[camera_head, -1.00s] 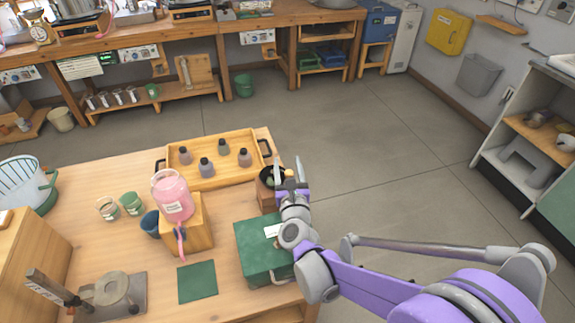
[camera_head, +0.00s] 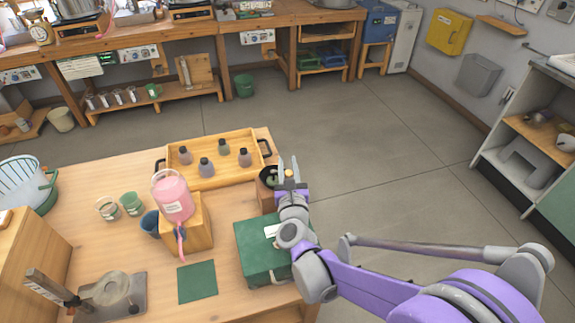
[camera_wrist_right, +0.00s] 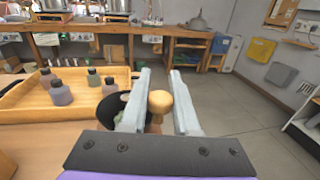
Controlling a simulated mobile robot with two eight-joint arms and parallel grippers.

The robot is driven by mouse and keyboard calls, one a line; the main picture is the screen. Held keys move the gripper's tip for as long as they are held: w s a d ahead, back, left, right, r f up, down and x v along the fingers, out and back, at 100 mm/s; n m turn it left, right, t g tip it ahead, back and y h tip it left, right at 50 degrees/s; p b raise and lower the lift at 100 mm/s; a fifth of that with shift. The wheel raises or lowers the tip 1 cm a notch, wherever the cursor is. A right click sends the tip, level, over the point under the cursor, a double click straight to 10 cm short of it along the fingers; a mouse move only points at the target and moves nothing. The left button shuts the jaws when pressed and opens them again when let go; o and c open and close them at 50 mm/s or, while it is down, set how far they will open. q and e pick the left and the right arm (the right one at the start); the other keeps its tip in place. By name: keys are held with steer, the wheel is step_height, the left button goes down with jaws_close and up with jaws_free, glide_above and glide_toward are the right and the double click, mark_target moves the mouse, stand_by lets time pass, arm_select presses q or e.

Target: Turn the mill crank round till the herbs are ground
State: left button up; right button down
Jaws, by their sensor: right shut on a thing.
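The herb mill is at the right edge of the near table, with a black bowl-like hopper (camera_head: 267,177) on a wooden body (camera_head: 267,201). Green herbs show faintly in the hopper. The crank's round wooden knob (camera_wrist_right: 160,101) sits between the fingers of my right gripper (camera_head: 289,172), which is shut on it. In the right wrist view the hopper (camera_wrist_right: 107,119) is just left of the fingers. The crank arm is mostly hidden by my gripper. My left gripper is not in view.
A wooden tray (camera_head: 176,182) with several small bottles stands behind and left of the mill. A green box (camera_head: 262,250) is in front of it. A pink-filled jar (camera_head: 172,193) stands on a wooden block to the left. The floor beyond the table's right edge is clear.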

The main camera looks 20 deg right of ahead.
steer(key=shift+a+h, duration=0.1)
steer(key=shift+h, duration=0.2)
steer(key=shift+s+a+m+g+h+b, duration=0.15)
steer(key=shift+m+g+h, duration=0.05)
steer(key=shift+m+h, duration=0.35)
steer(key=shift+s+a+m+g+h+b, duration=0.1)
steer(key=shift+s+m+g+h+b, duration=0.1)
steer(key=shift+m+h, duration=0.35)
steer(key=m+h, duration=0.1)
steer(key=g+h, duration=0.1)
steer(key=m+g+h, duration=0.1)
steer(key=h, duration=0.1)
steer(key=shift+s+a+m, duration=0.3)
steer(key=m+g+h, duration=0.3)
steer(key=h, duration=0.1)
steer(key=shift+s+a+g, duration=0.3)
steer(key=shift+s+a, duration=0.05)
steer(key=shift+a, duration=0.05)
steer(key=shift+s+a+m+g+h+p, duration=0.1)
steer(key=shift+a+m+g+h+p, duration=0.15)
steer(key=shift+m+g+h, duration=0.5)
steer(key=shift+s+a+m+g+h+p, duration=0.15)
steer(key=shift+m+g+h+p, duration=0.25)
steer(key=shift+m+g, duration=0.6)
steer(key=shift+g, duration=0.25)
steer(key=c, duration=0.7)
jaws_free()
